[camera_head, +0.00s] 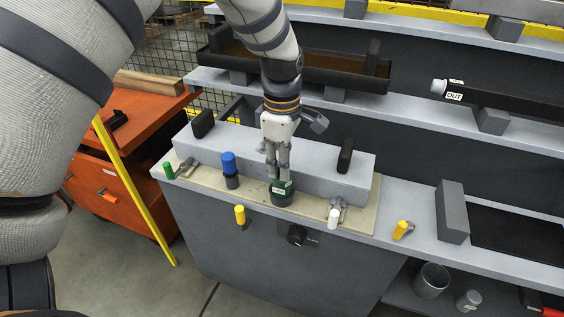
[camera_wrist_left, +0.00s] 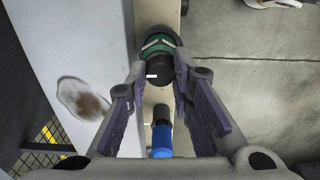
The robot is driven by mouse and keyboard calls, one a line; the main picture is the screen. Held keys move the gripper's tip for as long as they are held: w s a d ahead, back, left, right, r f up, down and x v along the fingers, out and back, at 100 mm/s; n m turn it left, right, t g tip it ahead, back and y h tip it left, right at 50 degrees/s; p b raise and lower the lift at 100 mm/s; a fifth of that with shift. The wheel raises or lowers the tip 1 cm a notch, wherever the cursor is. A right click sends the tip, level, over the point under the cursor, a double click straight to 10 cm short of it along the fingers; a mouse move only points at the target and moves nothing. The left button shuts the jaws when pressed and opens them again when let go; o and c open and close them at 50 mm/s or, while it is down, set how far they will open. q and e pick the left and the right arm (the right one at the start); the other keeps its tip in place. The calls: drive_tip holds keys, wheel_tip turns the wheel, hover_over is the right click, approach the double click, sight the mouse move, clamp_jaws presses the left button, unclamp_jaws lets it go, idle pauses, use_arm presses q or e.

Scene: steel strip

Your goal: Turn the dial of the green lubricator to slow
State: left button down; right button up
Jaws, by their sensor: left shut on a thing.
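The green lubricator (camera_head: 282,187) stands on the beige strip at the front of the bench, with a dark base and a pale label. In the left wrist view, the lubricator (camera_wrist_left: 160,40) shows a green ring with pale markings and a black dial (camera_wrist_left: 160,72) with a white pointer mark. My left gripper (camera_head: 278,176) comes down from above, its fingers shut on the dial; in the wrist view the fingertips (camera_wrist_left: 159,78) lie on either side of it. The label wording is too small to read. My right gripper is not in view.
A blue-capped cylinder (camera_head: 229,163) stands just left of the lubricator. Green (camera_head: 168,170), yellow (camera_head: 240,215) and white (camera_head: 333,217) small handles line the strip. A raised grey block (camera_head: 325,172) with black knobs lies behind.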

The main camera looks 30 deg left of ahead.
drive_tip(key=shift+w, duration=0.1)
use_arm(q)
drive_tip(key=m+p, duration=0.1)
drive_tip(key=m, duration=0.1)
drive_tip(key=shift+r+m, duration=0.15)
drive_tip(key=shift+m, duration=0.25)
drive_tip(key=m, duration=0.2)
drive_tip(key=shift+m+p, duration=0.35)
drive_tip(key=shift+m, duration=0.05)
drive_tip(key=m, duration=0.3)
drive_tip(key=shift+f+m+p, duration=0.2)
drive_tip(key=shift+m+p, duration=0.2)
drive_tip(key=shift+m, duration=1.2)
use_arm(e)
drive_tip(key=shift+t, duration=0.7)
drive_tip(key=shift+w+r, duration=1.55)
use_arm(q)
drive_tip(key=c, duration=1.4)
unclamp_jaws()
